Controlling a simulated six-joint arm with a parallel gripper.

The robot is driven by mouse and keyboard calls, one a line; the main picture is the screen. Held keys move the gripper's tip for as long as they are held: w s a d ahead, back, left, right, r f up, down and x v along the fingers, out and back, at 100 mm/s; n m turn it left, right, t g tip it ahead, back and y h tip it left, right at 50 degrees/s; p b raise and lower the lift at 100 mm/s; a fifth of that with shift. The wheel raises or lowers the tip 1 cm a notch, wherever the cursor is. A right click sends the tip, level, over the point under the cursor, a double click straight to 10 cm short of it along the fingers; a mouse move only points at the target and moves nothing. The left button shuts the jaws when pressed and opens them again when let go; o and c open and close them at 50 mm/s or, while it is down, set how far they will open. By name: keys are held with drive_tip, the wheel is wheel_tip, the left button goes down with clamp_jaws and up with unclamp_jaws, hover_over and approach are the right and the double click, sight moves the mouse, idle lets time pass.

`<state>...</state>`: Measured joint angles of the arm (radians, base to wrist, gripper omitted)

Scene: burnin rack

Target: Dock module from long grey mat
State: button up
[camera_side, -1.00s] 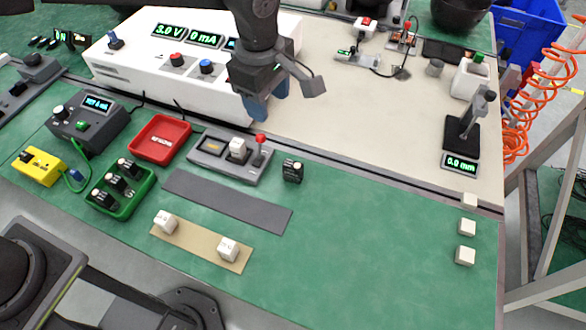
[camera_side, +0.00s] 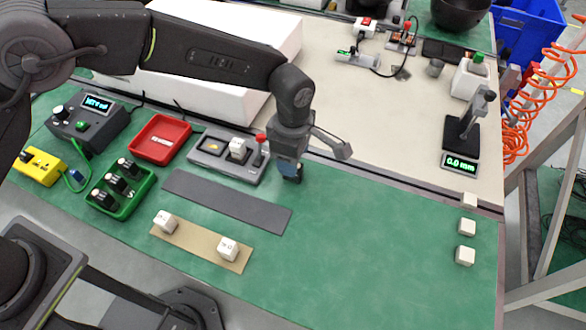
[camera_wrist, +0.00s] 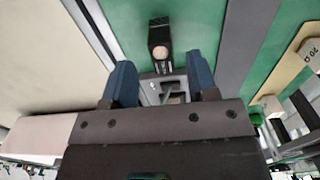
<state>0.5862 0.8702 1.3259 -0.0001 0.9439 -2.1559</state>
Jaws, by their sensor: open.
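The long grey mat (camera_side: 228,201) is bare in the side view; its grey strip also shows in the wrist view (camera_wrist: 245,35). My gripper (camera_side: 291,172) points down just right of the dock. In the wrist view my gripper (camera_wrist: 162,78) is open, its blue fingers apart. A small black module (camera_wrist: 160,42) stands on the green surface just beyond the fingertips. In the side view my gripper mostly hides it.
White blocks (camera_side: 165,221) (camera_side: 228,249) sit on a tan mat (camera_side: 198,247) in front. A green tray (camera_side: 121,207) with black modules and a red tray (camera_side: 160,138) lie left. The green surface to the right is clear up to several white blocks (camera_side: 467,228).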

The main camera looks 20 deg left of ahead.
wheel_tip(320, 180, down, 5)
drive_tip(key=shift+s+r, duration=0.1)
drive_tip(key=shift+r, duration=0.1)
clamp_jaws()
idle(0.5)
